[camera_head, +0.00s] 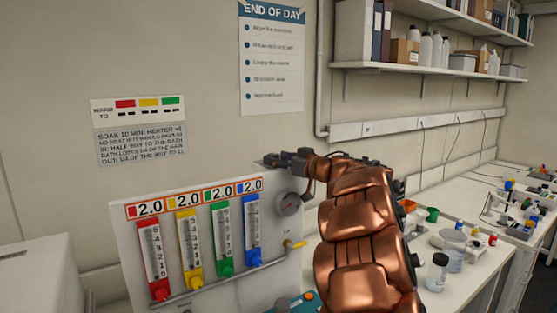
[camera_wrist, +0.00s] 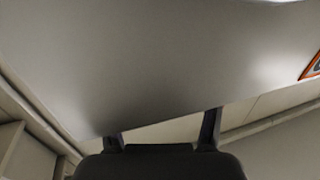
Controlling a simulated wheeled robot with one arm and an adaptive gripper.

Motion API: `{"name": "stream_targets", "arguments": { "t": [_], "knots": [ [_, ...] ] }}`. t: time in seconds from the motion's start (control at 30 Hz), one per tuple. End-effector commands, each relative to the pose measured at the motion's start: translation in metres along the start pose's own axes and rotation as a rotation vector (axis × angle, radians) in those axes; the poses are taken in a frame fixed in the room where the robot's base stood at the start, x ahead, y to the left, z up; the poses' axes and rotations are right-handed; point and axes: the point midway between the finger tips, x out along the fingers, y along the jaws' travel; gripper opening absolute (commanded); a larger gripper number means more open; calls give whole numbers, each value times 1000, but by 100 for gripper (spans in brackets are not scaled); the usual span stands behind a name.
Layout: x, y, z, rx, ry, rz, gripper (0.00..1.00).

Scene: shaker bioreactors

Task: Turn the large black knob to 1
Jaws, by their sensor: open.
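No large black knob can be made out for certain in either view. A round grey dial or knob (camera_head: 289,204) sits at the right end of a white panel (camera_head: 126,240), just below my gripper (camera_head: 283,160); I cannot tell which it is. My gripper is at the panel's upper right corner, pointing left, with nothing seen between its fingers. In the wrist view my gripper's two dark fingers (camera_wrist: 160,140) stand apart at the lower edge of a large pale surface (camera_wrist: 130,60). My copper-coloured arm hides what lies behind it.
The panel carries red (camera_head: 158,290), yellow (camera_head: 194,278), green (camera_head: 225,267) and blue (camera_head: 253,258) flow tubes under labels reading 2.0. A yellow valve (camera_head: 295,245) juts out right. A teal device (camera_head: 304,300) is below. Bottles and racks crowd the right bench.

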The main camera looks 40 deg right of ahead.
Motion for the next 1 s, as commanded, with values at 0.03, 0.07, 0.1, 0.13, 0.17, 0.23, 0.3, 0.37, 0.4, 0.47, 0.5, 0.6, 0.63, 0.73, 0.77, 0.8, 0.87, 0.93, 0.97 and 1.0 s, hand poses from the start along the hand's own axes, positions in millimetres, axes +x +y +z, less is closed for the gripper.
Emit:
{"name": "stream_targets", "arguments": {
  "t": [0.03, 0.07, 0.1, 0.13, 0.17, 0.23, 0.3, 0.37, 0.4, 0.47, 0.5, 0.6, 0.63, 0.73, 0.77, 0.8, 0.87, 0.93, 0.97, 1.0],
  "knots": [
    [-2, 0, 0, 0, 0, 1, 65],
    [-4, 1, 0, 0, 1, 1, 65],
    [-7, 1, -1, 0, 1, 1, 65],
    [-10, 1, -1, 0, 1, 1, 65],
    [-14, 1, -1, 0, 1, 1, 65],
    [-25, 0, 0, 2, 0, 2, 65],
    [-39, 2, 0, 1, -1, 6, 65],
    [-51, 1, -1, 0, 0, 6, 65],
    [-59, 1, -1, -1, 1, 4, 65],
    [-71, 1, -2, -1, 2, 4, 65],
    [-78, 2, -1, 0, 1, 5, 65],
    [-95, 2, 0, 2, 0, 6, 65],
    [-98, 2, 1, 2, 0, 5, 65],
    [-110, 1, 1, 2, -1, 3, 65],
    [-112, 1, 1, 1, -1, 3, 65],
    [-115, 1, 0, 1, 0, 2, 65],
    [-118, 1, 0, 0, 0, 2, 65],
    [-120, 1, 0, 0, 0, 2, 65],
    [-120, 1, 0, 0, 0, 2, 65],
    [-120, 1, 0, 0, 0, 2, 65]
  ]
}}
